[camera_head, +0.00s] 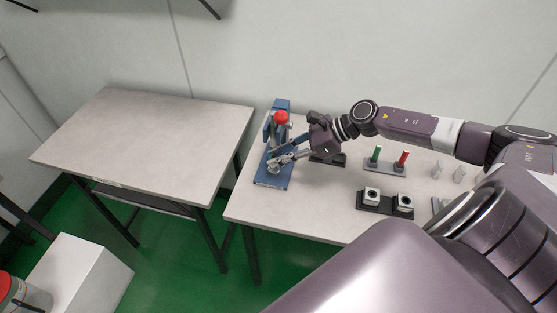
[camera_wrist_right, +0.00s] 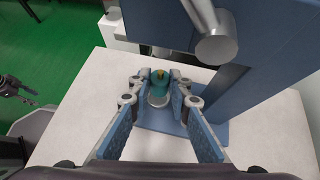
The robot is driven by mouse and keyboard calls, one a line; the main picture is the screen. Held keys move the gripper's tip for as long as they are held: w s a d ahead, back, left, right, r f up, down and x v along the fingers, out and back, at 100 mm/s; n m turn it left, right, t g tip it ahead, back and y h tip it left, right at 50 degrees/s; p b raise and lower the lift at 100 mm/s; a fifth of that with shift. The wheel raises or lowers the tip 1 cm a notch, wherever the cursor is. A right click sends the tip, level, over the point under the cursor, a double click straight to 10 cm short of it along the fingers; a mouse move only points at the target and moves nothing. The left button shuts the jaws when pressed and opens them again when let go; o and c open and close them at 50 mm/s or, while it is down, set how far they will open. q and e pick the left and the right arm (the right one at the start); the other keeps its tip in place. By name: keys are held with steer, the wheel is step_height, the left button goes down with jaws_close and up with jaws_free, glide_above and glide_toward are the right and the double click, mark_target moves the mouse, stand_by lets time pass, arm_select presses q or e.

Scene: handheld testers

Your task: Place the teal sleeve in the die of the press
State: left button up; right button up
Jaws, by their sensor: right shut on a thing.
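The press (camera_head: 275,181) is blue with a red knob (camera_head: 281,117) and stands at the left end of the right table. My right gripper (camera_head: 276,161) reaches into it from the right. In the right wrist view, the teal sleeve (camera_wrist_right: 160,80) is between the fingertips of this gripper (camera_wrist_right: 160,90), which is shut on it. A small yellowish tip shows at the sleeve's top. The silver round die (camera_wrist_right: 158,99) shows just below the sleeve in the picture; I cannot tell whether they touch. A dark claw (camera_wrist_right: 18,88), probably my left gripper, shows at the left edge; its jaws are unclear.
The press's blue column (camera_wrist_right: 262,60) and silver ram (camera_wrist_right: 215,44) are close to the right gripper. A rack with a green (camera_head: 376,153) and a red handheld piece (camera_head: 402,159) and a black holder (camera_head: 385,208) stand to the right. The left table (camera_head: 150,140) is bare.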

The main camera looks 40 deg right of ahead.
step_height(320, 180, down, 2)
steer(key=shift+f, duration=0.1)
jaws_close()
steer(key=shift+s+f, duration=0.1)
steer(key=shift+s, duration=0.05)
steer(key=o, duration=0.9)
jaws_free()
steer(key=shift+s+d+r, duration=0.15)
steer(key=shift+d+r, duration=0.05)
steer(key=shift+d, duration=0.2)
steer(key=v, duration=0.5)
steer(key=shift+a, duration=0.1)
steer(key=shift+p+v, duration=1.9)
steer(key=shift+v, duration=1.15)
